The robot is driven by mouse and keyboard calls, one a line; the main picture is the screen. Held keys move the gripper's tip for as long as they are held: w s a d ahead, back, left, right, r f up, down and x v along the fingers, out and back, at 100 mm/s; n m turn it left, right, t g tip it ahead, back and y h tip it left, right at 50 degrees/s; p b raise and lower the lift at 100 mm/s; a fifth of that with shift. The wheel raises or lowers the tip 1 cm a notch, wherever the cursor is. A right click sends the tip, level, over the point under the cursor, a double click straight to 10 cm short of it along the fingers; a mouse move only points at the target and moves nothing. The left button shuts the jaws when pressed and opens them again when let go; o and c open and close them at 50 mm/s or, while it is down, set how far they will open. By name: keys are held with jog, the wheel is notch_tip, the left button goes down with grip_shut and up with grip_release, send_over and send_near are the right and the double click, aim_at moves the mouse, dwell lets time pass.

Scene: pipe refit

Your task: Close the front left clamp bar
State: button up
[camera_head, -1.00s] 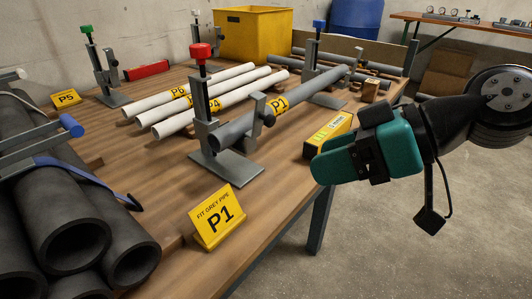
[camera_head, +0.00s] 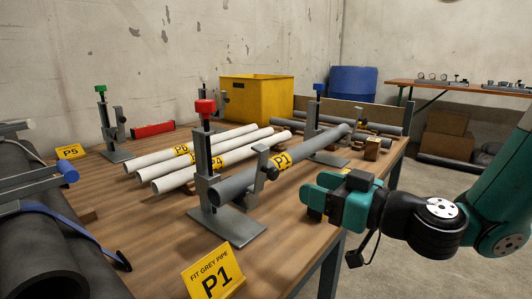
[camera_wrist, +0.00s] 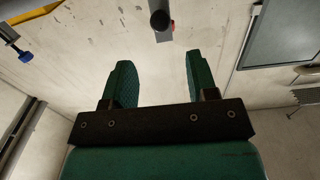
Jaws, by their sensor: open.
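The front clamp (camera_head: 208,165) has a red top knob and a flat grey base on the wooden bench (camera_head: 160,225). A grey pipe (camera_head: 240,185) with a yellow tag runs from it back to the blue-knobbed clamp (camera_head: 316,120). The front clamp's bar (camera_head: 262,163) appears to stand up beside the pipe, with a black knob (camera_head: 272,174) at its lower right. My gripper (camera_head: 311,200) is to the right of this clamp, open, empty and apart from it. In the wrist view my fingers (camera_wrist: 158,75) are spread, with a dark round end (camera_wrist: 160,20) beyond them.
White pipes (camera_head: 205,160) lie behind the front clamp. A yellow P1 sign (camera_head: 213,275) stands at the front edge. Large dark pipes (camera_head: 50,265) crowd the left. A green-knobbed clamp (camera_head: 108,125) and a yellow bin (camera_head: 257,97) stand farther back.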

aim_at(277, 173)
jog(key=p+x, duration=0.7)
jog(key=x, duration=0.5)
grip_shut()
jog(key=shift+w, duration=0.1)
